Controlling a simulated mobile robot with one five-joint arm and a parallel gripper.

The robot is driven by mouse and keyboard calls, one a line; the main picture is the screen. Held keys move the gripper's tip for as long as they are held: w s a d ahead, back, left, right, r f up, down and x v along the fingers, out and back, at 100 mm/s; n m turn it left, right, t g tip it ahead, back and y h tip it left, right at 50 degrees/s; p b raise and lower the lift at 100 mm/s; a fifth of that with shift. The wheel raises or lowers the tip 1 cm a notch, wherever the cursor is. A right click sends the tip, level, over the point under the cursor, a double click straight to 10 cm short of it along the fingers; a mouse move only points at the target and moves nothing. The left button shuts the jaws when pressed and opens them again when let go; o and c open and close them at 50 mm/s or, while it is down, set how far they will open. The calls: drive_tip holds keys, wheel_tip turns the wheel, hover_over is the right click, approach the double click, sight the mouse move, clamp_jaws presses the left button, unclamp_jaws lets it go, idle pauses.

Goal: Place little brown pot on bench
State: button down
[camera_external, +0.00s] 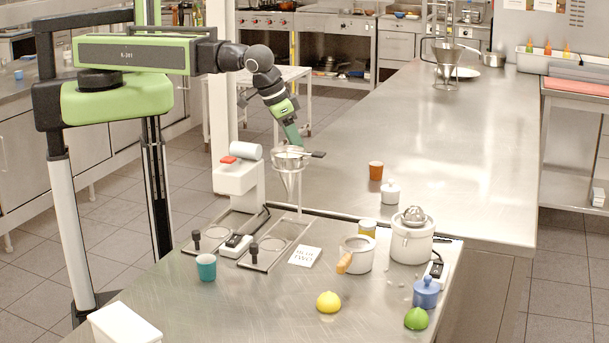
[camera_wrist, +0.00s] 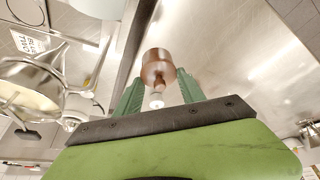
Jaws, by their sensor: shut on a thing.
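The little brown pot (camera_wrist: 158,67) shows between the two green fingers in the wrist view, with a small pale knob-like part at its near end. My gripper (camera_wrist: 157,88) is shut on it.
An orange-brown cup (camera_external: 375,171) and a white pot (camera_external: 390,193) stand on the bench's near part. A conical strainer (camera_external: 446,60) stands farther back. The bench between them is clear.

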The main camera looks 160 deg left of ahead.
drive_tip(key=w+d+r+m+t+h+p, duration=0.2)
drive_tip(key=w+d+r+m+p, duration=0.1)
drive_tip(key=w+r+m+p, duration=0.35)
drive_tip(key=w+d+r+m+t+h+p, duration=0.1)
drive_tip(key=w+d+r+m+t+p, duration=0.15)
drive_tip(key=w+r+m+p, duration=0.4)
drive_tip(key=w+d+f+n+g+y+b, duration=0.15)
drive_tip(key=w+d+f+b, duration=0.25)
drive_tip(key=w+d, duration=0.4)
drive_tip(key=w+d+f+n+b, duration=0.2)
drive_tip(key=w+d+f+b, duration=0.3)
drive_tip(key=w+d, duration=0.3)
drive_tip(key=w+d+f+n+b, duration=0.2)
drive_tip(key=w+d+f+b, duration=0.2)
drive_tip(key=w+d, duration=0.45)
drive_tip(key=w+a+f+b, duration=0.1)
drive_tip(key=a+f+b, duration=0.1)
drive_tip(key=a, duration=0.2)
drive_tip(key=a+f+b, duration=0.2)
drive_tip(key=a, duration=0.2)
drive_tip(key=w+a+f+b, duration=0.1)
drive_tip(key=a+f+b, duration=0.2)
drive_tip(key=shift+w+a, duration=0.35)
drive_tip(key=shift+a, duration=0.05)
wheel_tip(320, 180, down, 4)
drive_tip(key=b, duration=0.4)
drive_tip(key=shift+r, duration=0.15)
drive_tip(key=c, duration=0.7)
unclamp_jaws()
